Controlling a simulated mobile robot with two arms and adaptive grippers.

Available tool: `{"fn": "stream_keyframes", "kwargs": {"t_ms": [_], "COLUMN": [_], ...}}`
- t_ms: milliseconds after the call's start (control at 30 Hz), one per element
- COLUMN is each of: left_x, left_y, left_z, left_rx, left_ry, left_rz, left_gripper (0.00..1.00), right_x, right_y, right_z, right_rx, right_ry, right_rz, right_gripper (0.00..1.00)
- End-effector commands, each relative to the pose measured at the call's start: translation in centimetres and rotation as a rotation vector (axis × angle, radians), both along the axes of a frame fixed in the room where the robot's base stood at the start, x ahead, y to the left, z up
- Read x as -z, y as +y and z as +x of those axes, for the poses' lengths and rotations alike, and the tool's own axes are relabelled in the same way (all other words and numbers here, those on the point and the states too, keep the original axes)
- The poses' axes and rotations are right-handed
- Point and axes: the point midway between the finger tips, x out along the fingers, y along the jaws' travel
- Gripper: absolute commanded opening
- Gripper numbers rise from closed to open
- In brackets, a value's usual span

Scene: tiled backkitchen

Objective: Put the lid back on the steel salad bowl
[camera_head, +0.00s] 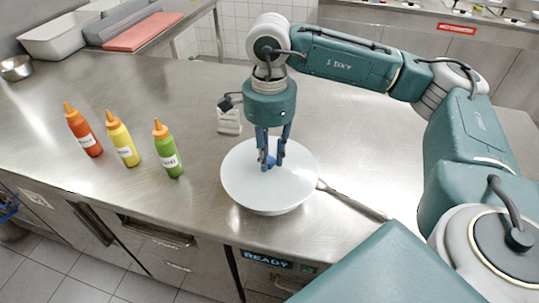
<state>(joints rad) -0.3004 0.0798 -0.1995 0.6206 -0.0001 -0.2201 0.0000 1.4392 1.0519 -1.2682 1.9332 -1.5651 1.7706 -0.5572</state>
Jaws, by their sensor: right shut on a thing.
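A round white lid (240,185) is at the middle of the steel counter, near its front edge. My right gripper (270,162) comes down from above and is shut on the blue knob at the lid's centre. A narrow curved side shows under the lid's front edge, which may be the bowl (270,212). The lid hides most of what is beneath it, so I cannot tell whether it rests on the rim or is just above it. My left gripper is not in view.
Red (84,132), yellow (123,141) and green (168,152) squeeze bottles stand to the left. A utensil with a long handle (352,202) lies right of the lid.

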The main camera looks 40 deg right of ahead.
Motion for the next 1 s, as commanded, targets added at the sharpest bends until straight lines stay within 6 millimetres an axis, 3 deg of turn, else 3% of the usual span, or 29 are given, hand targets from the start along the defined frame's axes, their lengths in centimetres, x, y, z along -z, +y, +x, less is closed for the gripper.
{"fn": "stream_keyframes", "kwargs": {"t_ms": [433, 467, 567, 767, 867, 1000], "left_x": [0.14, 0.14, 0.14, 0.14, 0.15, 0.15], "left_y": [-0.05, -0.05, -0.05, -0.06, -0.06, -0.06], "left_z": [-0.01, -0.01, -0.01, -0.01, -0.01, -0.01], "left_rx": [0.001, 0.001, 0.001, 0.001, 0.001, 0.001], "left_ry": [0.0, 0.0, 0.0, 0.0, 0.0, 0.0], "left_rz": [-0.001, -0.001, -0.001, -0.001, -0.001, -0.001], "left_gripper": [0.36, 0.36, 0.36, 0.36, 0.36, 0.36], "right_x": [0.0, 0.0, 0.0, 0.0, 0.01, 0.01], "right_y": [0.02, 0.02, 0.02, 0.01, 0.01, 0.01], "right_z": [0.01, 0.01, 0.01, 0.01, 0.01, 0.01], "right_rx": [0.0, 0.0, 0.0, 0.0, 0.0, 0.0], "right_ry": [0.0, 0.0, -0.001, -0.001, 0.0, 0.0], "right_rz": [0.001, 0.001, 0.001, 0.001, 0.0, 0.001], "right_gripper": [0.0, 0.26, 0.44, 0.44, 0.62, 0.63]}}
